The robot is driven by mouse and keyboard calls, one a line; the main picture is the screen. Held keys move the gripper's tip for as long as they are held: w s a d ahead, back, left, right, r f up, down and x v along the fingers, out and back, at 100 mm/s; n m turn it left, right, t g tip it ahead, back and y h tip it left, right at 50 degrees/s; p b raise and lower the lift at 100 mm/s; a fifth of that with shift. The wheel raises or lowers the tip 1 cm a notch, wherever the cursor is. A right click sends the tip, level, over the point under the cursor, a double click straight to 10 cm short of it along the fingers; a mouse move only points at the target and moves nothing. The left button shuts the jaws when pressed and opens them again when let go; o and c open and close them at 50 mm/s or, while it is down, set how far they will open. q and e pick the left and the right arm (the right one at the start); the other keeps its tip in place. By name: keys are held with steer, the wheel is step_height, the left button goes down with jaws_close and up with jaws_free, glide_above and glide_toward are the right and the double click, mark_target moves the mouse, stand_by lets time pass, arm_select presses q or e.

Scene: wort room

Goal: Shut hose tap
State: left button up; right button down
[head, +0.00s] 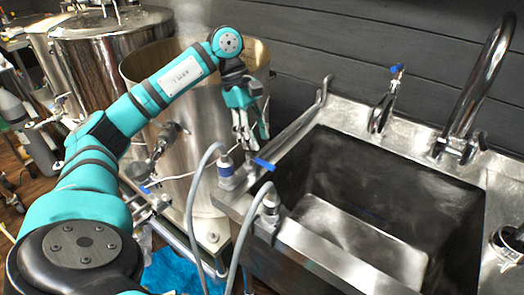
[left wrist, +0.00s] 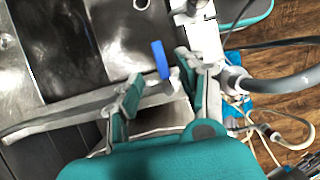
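The hose tap (head: 229,178) stands at the left rim of the sink, with a grey hose running from it. Its blue lever handle (head: 264,164) points to the right, toward the basin. My left gripper (head: 250,130) hangs just above the tap, its fingers pointing down. In the left wrist view, my left gripper (left wrist: 162,92) has its fingers spread, with nothing held between them. The blue handle (left wrist: 160,59) shows there between and beyond the fingertips; it looks apart from them. My right gripper does not show.
The steel sink (head: 345,265) fills the right side, with a tall faucet (head: 478,85) and another blue-handled tap (head: 385,105) behind. A second grey hose (head: 238,250) rises beside the tap. Large steel vessels (head: 110,55) stand at the left.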

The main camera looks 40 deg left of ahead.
arm_select(q)
steer(key=v, duration=0.6)
stand_by(0.4)
